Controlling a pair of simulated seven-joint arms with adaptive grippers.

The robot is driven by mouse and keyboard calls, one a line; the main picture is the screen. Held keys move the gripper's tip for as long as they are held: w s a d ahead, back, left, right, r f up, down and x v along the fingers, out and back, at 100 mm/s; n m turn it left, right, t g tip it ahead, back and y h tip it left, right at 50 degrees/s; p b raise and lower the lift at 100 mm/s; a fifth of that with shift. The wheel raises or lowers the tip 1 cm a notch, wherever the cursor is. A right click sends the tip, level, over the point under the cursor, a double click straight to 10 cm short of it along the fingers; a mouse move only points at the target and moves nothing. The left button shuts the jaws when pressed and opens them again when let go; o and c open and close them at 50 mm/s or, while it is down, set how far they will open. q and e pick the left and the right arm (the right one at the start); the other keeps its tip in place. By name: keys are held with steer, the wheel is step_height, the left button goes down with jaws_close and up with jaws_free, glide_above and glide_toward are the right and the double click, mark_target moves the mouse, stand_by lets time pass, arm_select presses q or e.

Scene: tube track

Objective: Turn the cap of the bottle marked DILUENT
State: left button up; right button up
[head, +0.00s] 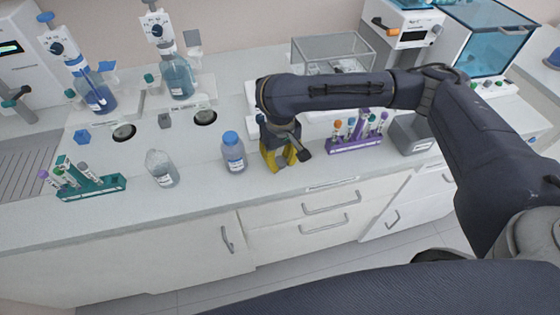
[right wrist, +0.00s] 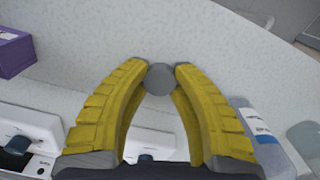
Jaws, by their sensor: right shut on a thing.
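A clear bottle with a blue cap (head: 231,137) and a white and blue label stands upright near the bench's front edge. The lettering is too small to read. A labelled bottle (right wrist: 265,135), apparently the same one, shows at the right of the right wrist view. My right gripper (head: 290,158) points down just right of the bottle, apart from it. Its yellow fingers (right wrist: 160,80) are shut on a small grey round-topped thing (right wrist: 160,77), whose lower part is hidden. My left gripper is not in view.
A clear capless-looking bottle (head: 161,170) stands left of the blue-capped one. A teal tube rack (head: 100,188) is at the left, a purple tube rack (head: 352,147) right of my gripper. A grey bin (head: 412,138) stands beyond it. Dispensers with bottles (head: 178,78) stand behind.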

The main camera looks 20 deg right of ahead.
mark_target(280, 161)
steer(key=shift+r, duration=0.15)
step_height(280, 161, up, 20)
steer(key=shift+f, duration=0.2)
stand_by(0.7)
stand_by(0.4)
